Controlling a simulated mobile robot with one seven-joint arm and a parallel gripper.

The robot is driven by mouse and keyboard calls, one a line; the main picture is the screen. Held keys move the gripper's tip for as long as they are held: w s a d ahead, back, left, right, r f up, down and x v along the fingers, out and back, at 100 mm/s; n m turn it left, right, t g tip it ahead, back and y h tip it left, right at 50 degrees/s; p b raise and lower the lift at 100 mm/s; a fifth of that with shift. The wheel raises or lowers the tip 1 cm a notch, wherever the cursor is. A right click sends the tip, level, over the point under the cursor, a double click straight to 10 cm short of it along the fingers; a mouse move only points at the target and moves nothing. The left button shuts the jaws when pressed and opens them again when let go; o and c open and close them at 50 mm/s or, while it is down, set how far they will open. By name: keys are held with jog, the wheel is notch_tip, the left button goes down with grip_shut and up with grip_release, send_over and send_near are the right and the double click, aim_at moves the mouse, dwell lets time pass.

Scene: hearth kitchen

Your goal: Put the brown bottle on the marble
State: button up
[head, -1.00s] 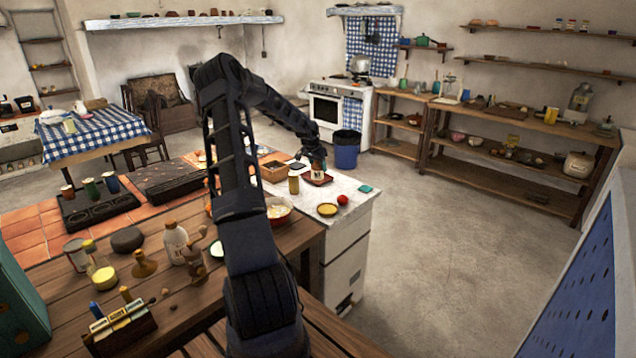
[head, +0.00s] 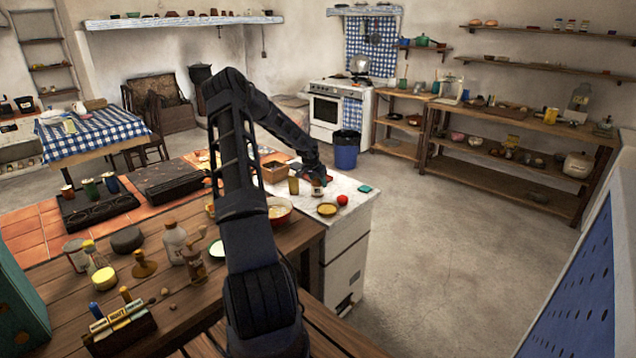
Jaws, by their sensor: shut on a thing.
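The white marble top (head: 352,187) covers the counter beyond the wooden table. My gripper (head: 317,183) is over the marble, shut on the small brown bottle (head: 317,190), which has a pale label. The bottle looks roughly upright and low, close to the surface. I cannot tell whether its base touches the marble. The gripper hides the top of the bottle.
A yellowish jar (head: 293,185) stands just left of the held bottle. A yellow dish (head: 327,209), a red tomato (head: 342,200) and a teal item (head: 364,188) lie nearby. A bowl (head: 279,209) is nearer me.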

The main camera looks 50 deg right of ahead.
jog(key=shift+f, duration=0.1)
jog(key=o, duration=1.2)
